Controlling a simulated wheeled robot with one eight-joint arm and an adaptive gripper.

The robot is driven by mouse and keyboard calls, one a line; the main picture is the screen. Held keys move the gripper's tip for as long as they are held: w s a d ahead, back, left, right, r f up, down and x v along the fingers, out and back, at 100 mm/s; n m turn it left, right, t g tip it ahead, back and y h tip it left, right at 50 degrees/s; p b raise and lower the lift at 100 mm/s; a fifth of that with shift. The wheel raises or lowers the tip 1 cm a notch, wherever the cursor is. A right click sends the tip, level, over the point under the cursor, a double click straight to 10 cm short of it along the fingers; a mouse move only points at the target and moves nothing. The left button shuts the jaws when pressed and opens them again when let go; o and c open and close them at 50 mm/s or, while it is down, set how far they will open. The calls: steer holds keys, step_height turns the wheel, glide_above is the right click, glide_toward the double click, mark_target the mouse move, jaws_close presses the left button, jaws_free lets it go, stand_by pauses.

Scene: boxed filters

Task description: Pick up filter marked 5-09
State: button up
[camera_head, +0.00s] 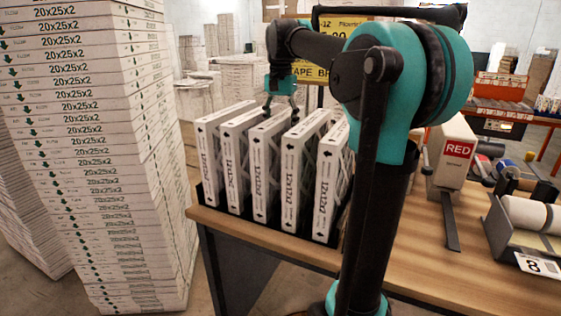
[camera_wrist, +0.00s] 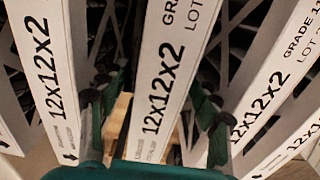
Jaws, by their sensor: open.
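Several white boxed filters printed 12x12x2 stand upright side by side in a dark rack (camera_head: 277,240) on the table. No 5-09 mark is legible on any of them, so I cannot tell which one bears it. My gripper (camera_head: 281,106) is open at the top of the middle filter (camera_head: 262,170). In the wrist view my gripper (camera_wrist: 155,97) has one finger on each side of a filter (camera_wrist: 172,65) printed 12x12x2, GRADE and LOT. The fingers sit in the gaps beside it. Its lot number is cut off at the top edge.
Neighbouring filters (camera_wrist: 45,75) stand close on both sides, with narrow gaps. A tall stack of 20x25x2 boxes (camera_head: 95,160) stands left of the wooden table (camera_head: 440,285). A RED-labelled device (camera_head: 455,160) and a roll dispenser (camera_head: 525,215) are at the right.

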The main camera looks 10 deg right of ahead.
steer(key=shift+s+f, duration=0.1)
steer(key=shift+f, duration=2.2)
jaws_close()
